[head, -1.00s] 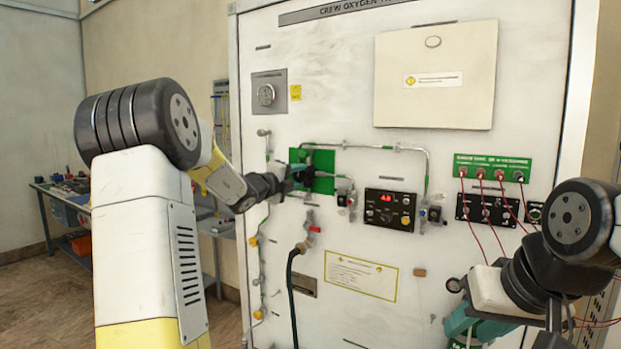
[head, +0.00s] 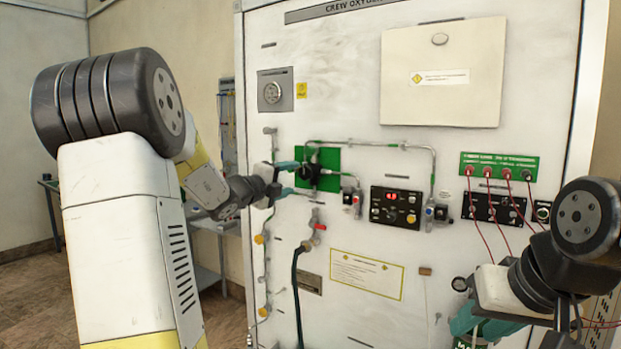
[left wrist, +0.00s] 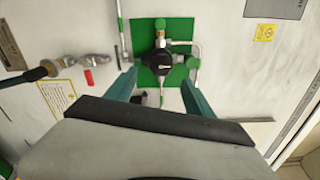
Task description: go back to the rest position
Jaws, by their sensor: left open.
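My left gripper (head: 290,179) is open in front of the green plate (head: 328,158) on the white panel. Its two teal fingers are apart, with nothing held between them. In the left wrist view, the fingertips (left wrist: 158,84) lie on either side of and below the black round valve knob (left wrist: 159,63), with a visible gap to it. My right gripper (head: 487,325) is low at the right, its teal fingers partly cut off by the frame's lower edge. A dark green object with white lettering (head: 469,342) shows beside it; whether it is gripped is unclear.
The white panel (head: 350,95) stands in front of me with thin pipes, a black control box (head: 396,208) and a black hose (head: 296,290). Red wires (head: 477,228) hang near my right arm. A bench (head: 215,226) stands behind my left arm.

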